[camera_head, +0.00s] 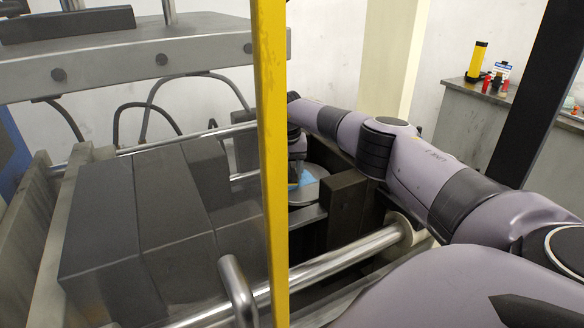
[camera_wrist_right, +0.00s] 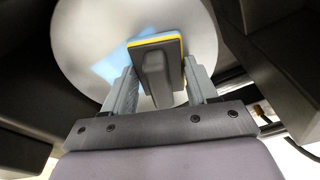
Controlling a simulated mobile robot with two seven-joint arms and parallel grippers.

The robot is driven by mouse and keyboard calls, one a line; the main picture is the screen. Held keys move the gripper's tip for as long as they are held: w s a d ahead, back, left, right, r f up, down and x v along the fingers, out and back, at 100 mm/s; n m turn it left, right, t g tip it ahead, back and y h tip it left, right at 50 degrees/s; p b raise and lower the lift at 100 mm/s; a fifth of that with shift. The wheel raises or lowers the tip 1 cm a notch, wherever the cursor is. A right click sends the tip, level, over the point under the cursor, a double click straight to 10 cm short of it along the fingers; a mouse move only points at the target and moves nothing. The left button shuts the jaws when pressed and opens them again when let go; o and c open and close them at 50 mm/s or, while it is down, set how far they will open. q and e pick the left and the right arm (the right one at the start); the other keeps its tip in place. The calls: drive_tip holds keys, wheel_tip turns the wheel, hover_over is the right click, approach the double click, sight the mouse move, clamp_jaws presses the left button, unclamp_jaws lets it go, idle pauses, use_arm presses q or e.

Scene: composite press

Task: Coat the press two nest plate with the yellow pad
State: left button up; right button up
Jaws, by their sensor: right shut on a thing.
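The nest plate (camera_wrist_right: 85,40) is a round, pale grey disc with a light blue patch on its left part in the right wrist view. It also shows inside the press in the head view (camera_head: 313,187), partly hidden by the yellow post. My right gripper (camera_wrist_right: 160,82) is shut on the grey handle of the yellow pad (camera_wrist_right: 155,40). The pad has a grey back and a thin yellow edge. It lies over the middle of the plate; I cannot tell whether it touches. In the head view my right gripper (camera_head: 296,160) is half hidden behind the post. My left gripper is not in view.
A yellow upright post (camera_head: 270,130) stands before the press. Dark blocks (camera_head: 165,210) lie left of the plate, and a dark block (camera_head: 343,205) stands to its right. A steel rod (camera_head: 340,255) crosses in front. A bench (camera_head: 470,120) with bottles stands at the back right.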

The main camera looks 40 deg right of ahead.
drive_tip(key=shift+w+a+f, duration=0.1)
drive_tip(key=shift+w+a, duration=0.1)
drive_tip(key=shift+a, duration=0.45)
drive_tip(key=shift+w+a+f, duration=0.1)
drive_tip(key=shift+w+a, duration=0.05)
drive_tip(key=shift+a, duration=0.45)
drive_tip(key=shift+r, duration=0.1)
drive_tip(key=shift+d+r+p, duration=0.1)
drive_tip(key=shift+r+p, duration=0.95)
drive_tip(key=shift+r, duration=2)
drive_tip(key=shift+r, duration=1.5)
